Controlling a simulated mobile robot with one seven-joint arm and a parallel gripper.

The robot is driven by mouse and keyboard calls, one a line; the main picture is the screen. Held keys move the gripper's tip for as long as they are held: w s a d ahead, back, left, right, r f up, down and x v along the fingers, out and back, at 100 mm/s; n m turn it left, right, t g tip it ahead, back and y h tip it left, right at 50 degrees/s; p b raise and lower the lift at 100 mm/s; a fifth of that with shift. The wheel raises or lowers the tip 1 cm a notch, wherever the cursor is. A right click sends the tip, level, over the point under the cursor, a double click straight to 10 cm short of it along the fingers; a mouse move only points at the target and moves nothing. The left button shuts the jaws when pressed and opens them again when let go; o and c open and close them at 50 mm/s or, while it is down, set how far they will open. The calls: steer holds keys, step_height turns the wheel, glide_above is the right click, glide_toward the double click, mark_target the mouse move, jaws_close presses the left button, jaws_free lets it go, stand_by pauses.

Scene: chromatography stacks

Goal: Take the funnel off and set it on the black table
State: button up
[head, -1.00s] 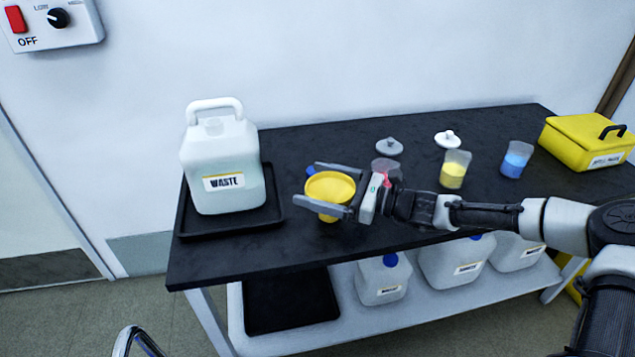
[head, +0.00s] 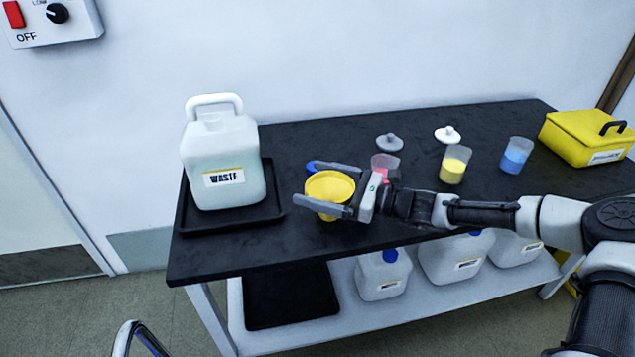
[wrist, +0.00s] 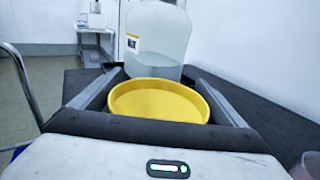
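The yellow funnel (head: 329,187) is between the fingers of my gripper (head: 326,189), over the front left part of the black table (head: 238,246). The fingers lie on both sides of it, just under its wide rim, and appear shut on it. In the wrist view the funnel's rim (wrist: 158,102) faces up between the two fingers (wrist: 155,95). Its lower end is mostly hidden, so I cannot tell whether it touches the table. The white WASTE jug (head: 222,160) stands to the left, its mouth clear of the funnel.
The jug stands in a black tray (head: 187,223). A blue cap (head: 312,167) lies just behind the funnel. Beakers with pink (head: 385,166), yellow (head: 453,169) and blue (head: 515,159) contents stand to the right. A yellow box (head: 580,142) is at the far right.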

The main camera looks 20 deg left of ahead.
steer(key=d+p, duration=0.2)
steer(key=d, duration=1.5)
steer(key=shift+s+d+p, duration=0.2)
steer(key=shift+p, duration=0.2)
